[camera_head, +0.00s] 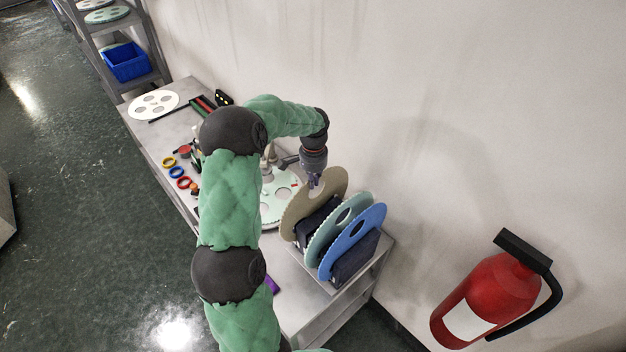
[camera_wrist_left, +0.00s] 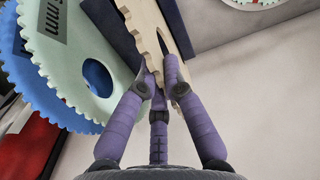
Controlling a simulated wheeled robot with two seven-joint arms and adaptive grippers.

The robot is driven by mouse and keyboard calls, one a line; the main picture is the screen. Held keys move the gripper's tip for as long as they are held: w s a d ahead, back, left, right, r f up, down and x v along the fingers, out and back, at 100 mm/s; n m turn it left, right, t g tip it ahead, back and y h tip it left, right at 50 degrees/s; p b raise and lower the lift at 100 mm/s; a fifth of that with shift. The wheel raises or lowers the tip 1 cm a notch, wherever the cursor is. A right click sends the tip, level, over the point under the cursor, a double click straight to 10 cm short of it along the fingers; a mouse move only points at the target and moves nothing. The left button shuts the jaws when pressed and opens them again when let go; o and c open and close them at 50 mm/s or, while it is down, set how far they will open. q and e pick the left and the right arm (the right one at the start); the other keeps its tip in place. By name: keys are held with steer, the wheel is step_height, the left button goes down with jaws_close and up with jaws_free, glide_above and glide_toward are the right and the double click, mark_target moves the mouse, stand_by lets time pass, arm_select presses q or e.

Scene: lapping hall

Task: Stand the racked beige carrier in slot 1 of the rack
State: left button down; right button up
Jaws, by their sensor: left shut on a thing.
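The beige carrier (camera_head: 294,215), a toothed disc, is on edge at the left end of the rack (camera_head: 319,278), beside a dark block. My left gripper (camera_head: 315,184) is above it and shut on its upper rim. In the left wrist view my fingers (camera_wrist_left: 158,82) pinch the toothed edge of the beige carrier (camera_wrist_left: 146,30). The pale green carrier (camera_head: 318,245) and the blue carrier (camera_head: 340,249) stand tilted to its right in the rack. The beige carrier's lower edge is hidden, so I cannot tell whether it rests in a slot. My right gripper is out of view.
A round plate with a pale green disc (camera_head: 285,191) lies behind my arm on the bench. Coloured rings (camera_head: 177,172) and a white disc (camera_head: 154,105) lie farther left. The wall is close behind the rack. A red fire extinguisher (camera_head: 487,298) hangs at the right.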

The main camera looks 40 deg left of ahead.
arm_select(q)
steer(key=shift+f+b, duration=0.55)
steer(key=shift+f, duration=0.35)
steer(key=c, duration=1.3)
jaws_free()
step_height(320, 180, up, 12)
steer(key=shift+d+r, duration=0.1)
